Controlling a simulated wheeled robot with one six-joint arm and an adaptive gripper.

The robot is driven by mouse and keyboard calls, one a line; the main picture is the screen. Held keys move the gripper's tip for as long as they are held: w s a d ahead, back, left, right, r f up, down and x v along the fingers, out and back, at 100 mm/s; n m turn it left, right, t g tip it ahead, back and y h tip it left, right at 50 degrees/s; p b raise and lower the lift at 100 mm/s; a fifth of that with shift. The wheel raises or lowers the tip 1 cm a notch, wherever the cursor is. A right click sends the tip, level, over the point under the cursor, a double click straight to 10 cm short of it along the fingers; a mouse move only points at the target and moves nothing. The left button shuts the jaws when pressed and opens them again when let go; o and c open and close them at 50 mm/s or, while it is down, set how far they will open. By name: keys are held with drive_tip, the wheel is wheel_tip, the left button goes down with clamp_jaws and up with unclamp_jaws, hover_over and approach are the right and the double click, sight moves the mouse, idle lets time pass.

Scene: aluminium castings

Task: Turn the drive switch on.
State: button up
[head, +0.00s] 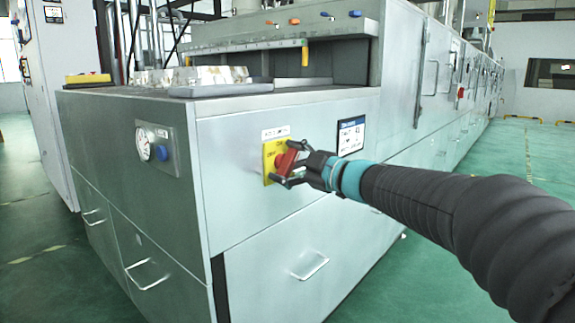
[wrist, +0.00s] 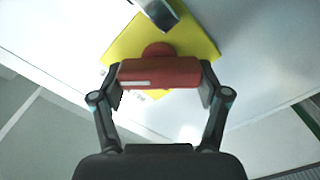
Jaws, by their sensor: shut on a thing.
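The drive switch is a red rotary handle (head: 286,160) on a yellow plate (head: 268,162), mounted on the front of a large grey metal machine. In the wrist view the red handle (wrist: 160,73) lies crosswise between my fingers, with a white mark on its left part. The yellow plate (wrist: 200,45) shows behind it, tilted in the picture. My gripper (head: 287,165) is at the handle, and in the wrist view (wrist: 160,85) its two fingers close on the handle's ends. A grey metal piece partly covers the plate's top in the wrist view.
A label (head: 275,132) sits above the switch and a dark display panel (head: 350,138) to its right. A gauge with a blue knob (head: 160,150) is on the left face. Drawer handles (head: 310,265) stick out below. Green floor (head: 500,150) is open at right.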

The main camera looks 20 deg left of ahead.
drive_tip(key=n, duration=0.1)
drive_tip(key=n+b, duration=0.1)
drive_tip(key=n, duration=0.1)
drive_tip(key=n+b, duration=0.1)
drive_tip(key=n, duration=0.1)
drive_tip(key=shift+s+f, duration=0.1)
drive_tip(key=shift+f, duration=0.2)
drive_tip(key=shift+n+b, duration=1)
drive_tip(key=shift+n, duration=0.7)
drive_tip(key=o, duration=1.2)
drive_tip(key=shift+c, duration=0.2)
drive_tip(key=v, duration=1.2)
drive_tip(key=shift+s, duration=0.1)
